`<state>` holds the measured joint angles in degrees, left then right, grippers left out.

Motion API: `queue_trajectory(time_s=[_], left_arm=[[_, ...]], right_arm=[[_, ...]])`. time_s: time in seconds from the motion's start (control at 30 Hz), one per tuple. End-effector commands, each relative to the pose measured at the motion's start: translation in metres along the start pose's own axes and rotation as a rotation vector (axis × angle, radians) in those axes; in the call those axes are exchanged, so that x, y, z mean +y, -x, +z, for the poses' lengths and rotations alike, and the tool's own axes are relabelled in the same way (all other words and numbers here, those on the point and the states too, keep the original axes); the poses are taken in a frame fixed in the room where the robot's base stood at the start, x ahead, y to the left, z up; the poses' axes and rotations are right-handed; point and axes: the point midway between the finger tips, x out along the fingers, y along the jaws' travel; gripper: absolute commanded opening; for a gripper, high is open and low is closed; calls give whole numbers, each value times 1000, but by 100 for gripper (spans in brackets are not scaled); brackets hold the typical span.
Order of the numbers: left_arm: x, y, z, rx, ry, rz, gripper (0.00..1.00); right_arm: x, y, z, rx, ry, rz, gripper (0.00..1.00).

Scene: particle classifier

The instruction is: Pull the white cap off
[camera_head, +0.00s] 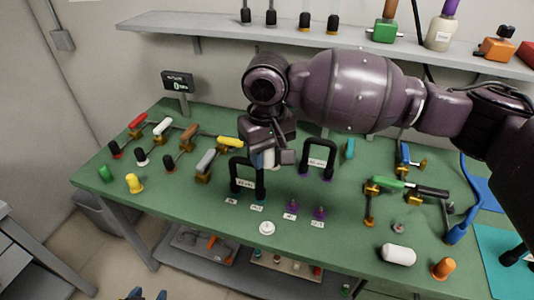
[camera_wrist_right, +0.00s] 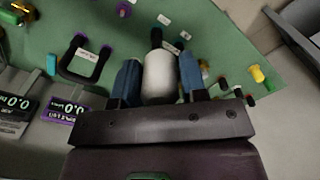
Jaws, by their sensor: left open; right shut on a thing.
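My right gripper (camera_head: 272,152) is above the middle of the green table. In the right wrist view its two blue fingers (camera_wrist_right: 161,80) are shut on a white cap (camera_wrist_right: 159,75), one on each side. A little of the white cap also shows below the gripper in the head view (camera_head: 272,160). A black post (camera_wrist_right: 156,38) shows just beyond the cap's far end; I cannot tell whether cap and post touch. My left gripper (camera_head: 149,294) shows only its blue fingertips at the bottom edge of the head view, apart and empty.
Black arches, one at right of the gripper (camera_head: 319,158) and one below it (camera_head: 246,175), stand on the green table (camera_head: 210,195). A white capsule (camera_head: 398,253) and orange peg (camera_head: 443,268) are near the front right. A shelf (camera_head: 210,25) runs behind.

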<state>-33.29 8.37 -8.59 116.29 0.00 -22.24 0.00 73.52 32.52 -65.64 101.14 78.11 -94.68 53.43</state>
Motion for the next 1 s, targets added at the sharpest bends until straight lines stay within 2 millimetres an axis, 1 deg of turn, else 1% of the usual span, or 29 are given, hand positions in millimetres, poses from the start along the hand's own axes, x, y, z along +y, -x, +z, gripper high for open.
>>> queue_trajectory(time_s=[0.03, 0.2, 0.53, 0.63, 1.0], left_arm=[[0, 1, -4, 3, 0, 0, 53], [-1, 3, -9, 8, 0, -1, 53], [-1, 3, -9, 8, 0, -1, 53], [-1, 4, -12, 11, 1, -1, 53], [-4, 16, -40, 31, 1, -3, 53]], right_arm=[[0, 3, 0, 1, 0, 0, 16], [0, 6, 0, 0, 0, 0, 16], [0, 6, 0, -1, 0, -1, 16], [0, 8, 0, 0, 0, 0, 16], [0, 24, 0, -1, 0, 0, 16]])
